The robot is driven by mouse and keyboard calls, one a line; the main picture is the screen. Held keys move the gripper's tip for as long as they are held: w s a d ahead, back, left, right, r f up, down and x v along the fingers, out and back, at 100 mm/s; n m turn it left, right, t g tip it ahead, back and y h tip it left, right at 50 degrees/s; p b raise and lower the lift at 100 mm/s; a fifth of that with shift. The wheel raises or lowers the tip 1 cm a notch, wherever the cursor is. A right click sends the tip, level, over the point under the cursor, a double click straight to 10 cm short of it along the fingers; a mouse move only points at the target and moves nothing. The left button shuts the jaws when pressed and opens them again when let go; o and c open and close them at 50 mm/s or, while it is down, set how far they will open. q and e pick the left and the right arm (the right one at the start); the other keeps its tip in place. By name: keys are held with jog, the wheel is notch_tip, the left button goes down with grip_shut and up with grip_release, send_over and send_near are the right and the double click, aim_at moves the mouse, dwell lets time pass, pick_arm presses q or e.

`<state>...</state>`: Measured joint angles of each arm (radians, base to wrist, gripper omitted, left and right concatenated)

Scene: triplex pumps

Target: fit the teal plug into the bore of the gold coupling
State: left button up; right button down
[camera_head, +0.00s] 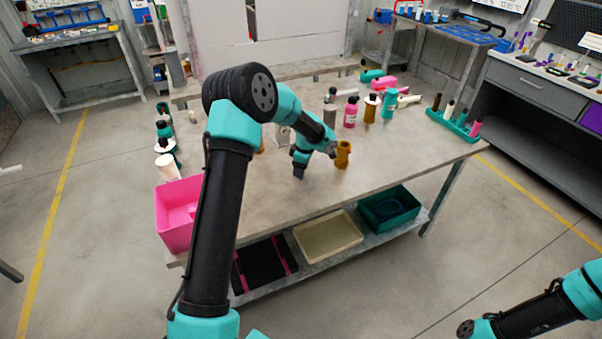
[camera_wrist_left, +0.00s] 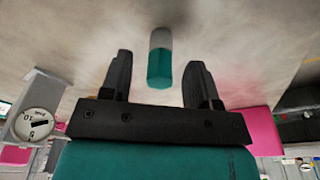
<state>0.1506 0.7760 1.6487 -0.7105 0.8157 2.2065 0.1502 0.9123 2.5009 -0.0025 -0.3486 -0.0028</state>
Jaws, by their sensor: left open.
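The gold coupling (camera_head: 343,154) stands upright on the table, just right of my left gripper (camera_head: 299,172) in the head view. My left gripper is open and low over the table. In the left wrist view, the teal plug (camera_wrist_left: 160,66), teal with a pale grey end, shows between the two open fingers (camera_wrist_left: 161,75), apart from both. The plug is hidden in the head view. The coupling's bore cannot be made out clearly. Only a link of my right arm shows at the lower right of the head view; its gripper is out of view.
Several bottles, such as a pink one (camera_head: 351,112), stand behind the coupling. A teal rack (camera_head: 455,123) is at the right. A pink bin (camera_head: 175,222) is at the left edge. A dial scale (camera_wrist_left: 36,118) shows in the wrist view. The table's front right is clear.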

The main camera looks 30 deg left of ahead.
pick_arm(q)
jog(key=c, duration=1)
jog(key=shift+r, duration=0.1)
jog(key=shift+r, duration=0.45)
notch_tip(320, 180, up, 3)
jog(key=shift+f, duration=0.1)
jog(key=s+d, duration=0.2)
jog(key=s, duration=0.2)
jog(key=s+d, duration=0.3)
jog(key=s, duration=0.2)
jog(key=s+d+r, duration=0.1)
jog(key=s+d, duration=0.2)
jog(key=s, duration=0.1)
jog(key=shift+s+d, duration=0.2)
jog(key=shift+s, duration=0.15)
jog(key=shift+r, duration=0.1)
